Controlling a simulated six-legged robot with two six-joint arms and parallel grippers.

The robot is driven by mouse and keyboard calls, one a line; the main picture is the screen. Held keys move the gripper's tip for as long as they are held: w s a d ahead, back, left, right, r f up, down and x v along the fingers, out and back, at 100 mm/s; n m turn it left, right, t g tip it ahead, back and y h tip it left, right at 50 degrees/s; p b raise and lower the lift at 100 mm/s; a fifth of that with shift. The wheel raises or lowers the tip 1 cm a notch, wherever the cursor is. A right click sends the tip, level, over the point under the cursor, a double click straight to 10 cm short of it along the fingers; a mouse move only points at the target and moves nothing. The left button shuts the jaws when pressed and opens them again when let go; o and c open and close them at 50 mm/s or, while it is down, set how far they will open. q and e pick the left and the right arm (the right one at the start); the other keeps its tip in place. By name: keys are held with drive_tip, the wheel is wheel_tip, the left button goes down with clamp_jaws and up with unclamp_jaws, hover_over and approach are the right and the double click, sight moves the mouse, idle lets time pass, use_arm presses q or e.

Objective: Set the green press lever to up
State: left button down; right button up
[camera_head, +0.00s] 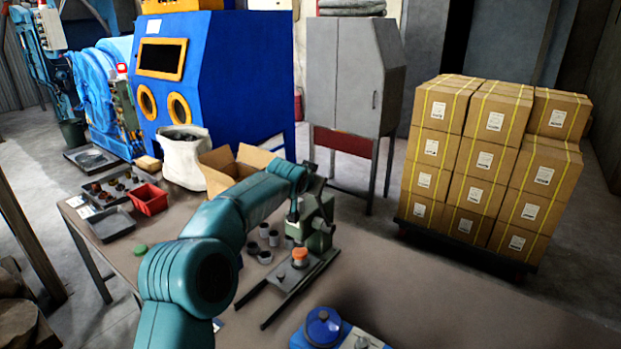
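The green press (318,238) stands on the brown workbench (430,300) near the middle of the view, on a dark metal base. An orange round piece (299,256) sits low at its front. My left arm reaches in from the lower left, over the bench, to the top of the press. My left gripper (312,186) is at the press head, small and dark. Its fingers overlap the press top, so I cannot tell whether they are open or shut. The lever is not clearly distinguishable there, and its position is unclear. My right gripper is out of view.
Several small dark cups (264,232) stand just left of the press. An open cardboard box (232,165), a white sack (184,155) and a red bin (149,199) are farther back. A blue device (323,326) is at the front. The bench's right side is clear.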

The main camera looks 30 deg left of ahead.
use_arm(q)
drive_tip(key=shift+a+r, duration=0.1)
drive_tip(key=shift+r, duration=0.2)
drive_tip(key=shift+r, duration=0.1)
drive_tip(key=c, duration=1)
unclamp_jaws()
drive_tip(key=shift+w, duration=0.1)
drive_tip(key=shift+o, duration=1.4)
drive_tip(key=shift+w, duration=0.1)
drive_tip(key=shift+f, duration=0.25)
drive_tip(key=shift+s+r, duration=0.1)
drive_tip(key=shift+s, duration=0.15)
